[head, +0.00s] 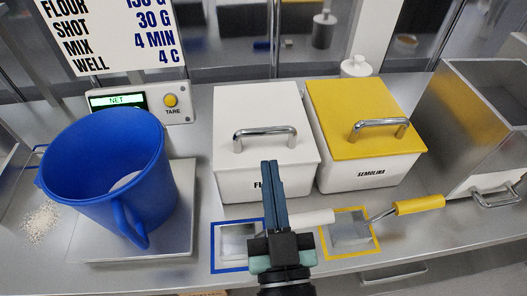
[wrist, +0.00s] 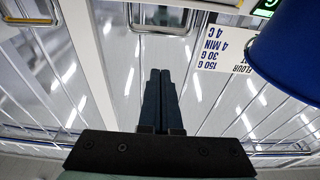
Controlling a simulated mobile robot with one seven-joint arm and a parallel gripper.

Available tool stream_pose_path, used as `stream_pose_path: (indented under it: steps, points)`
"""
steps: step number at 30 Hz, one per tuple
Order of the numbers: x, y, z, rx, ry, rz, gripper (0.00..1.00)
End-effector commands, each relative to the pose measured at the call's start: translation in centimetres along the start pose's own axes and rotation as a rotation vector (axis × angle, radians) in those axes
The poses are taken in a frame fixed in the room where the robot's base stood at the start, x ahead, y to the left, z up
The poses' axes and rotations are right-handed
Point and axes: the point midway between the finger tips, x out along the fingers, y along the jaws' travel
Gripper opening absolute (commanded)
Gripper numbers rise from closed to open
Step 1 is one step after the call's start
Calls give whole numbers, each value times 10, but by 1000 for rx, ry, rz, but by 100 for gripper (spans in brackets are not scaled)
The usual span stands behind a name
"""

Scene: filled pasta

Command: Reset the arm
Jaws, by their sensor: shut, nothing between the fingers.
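My gripper (head: 272,184) is in the lower middle of the head view, in front of the white flour bin (head: 262,172). Its two dark fingers lie together, shut and empty. They hide part of the bin's label. In the wrist view my gripper (wrist: 159,74) also shows with its fingers side by side and nothing between them. The wrist view looks toward shelving and a sign, with the blue jug (wrist: 297,50) at its upper right. How far the fingers are from the bin is hard to tell.
The blue jug (head: 100,170) stands on a scale (head: 183,228) at left. A yellow-lidded semolina bin (head: 350,110) is right of the flour bin. A white-handled scoop (head: 305,220) and yellow-handled scoop (head: 420,205) lie on outlined spots in front. A steel container (head: 465,125) is far right.

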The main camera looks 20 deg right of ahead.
Motion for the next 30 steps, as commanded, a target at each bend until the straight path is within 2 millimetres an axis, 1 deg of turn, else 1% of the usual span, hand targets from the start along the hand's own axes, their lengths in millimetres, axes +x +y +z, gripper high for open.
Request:
stream_pose_path:
  steps: [8,9,11,14,17,18,20,21,22,23,24,26,27,29,30]
  points:
    - [-2,0,0,0,0,0,0]
    - [0,-1,-3,1,5,-2,0]
    - [6,-4,-12,3,21,-9,0]
    - [25,-15,-42,11,72,-34,0]
    - [50,-32,-89,23,148,-70,0]
    - [60,-40,-110,29,180,-86,0]
    - [71,-51,-143,37,229,-109,0]
    - [77,-59,-165,43,261,-123,0]
    - [81,-64,-182,48,283,-134,0]
    - [84,-69,-199,54,307,-144,0]
    - [87,-76,-221,60,338,-157,0]
    - [90,-85,-256,69,386,-175,0]
    - [91,-91,-279,77,418,-187,0]
    - [90,-98,-311,90,462,-203,0]
    - [87,-103,-332,97,489,-212,0]
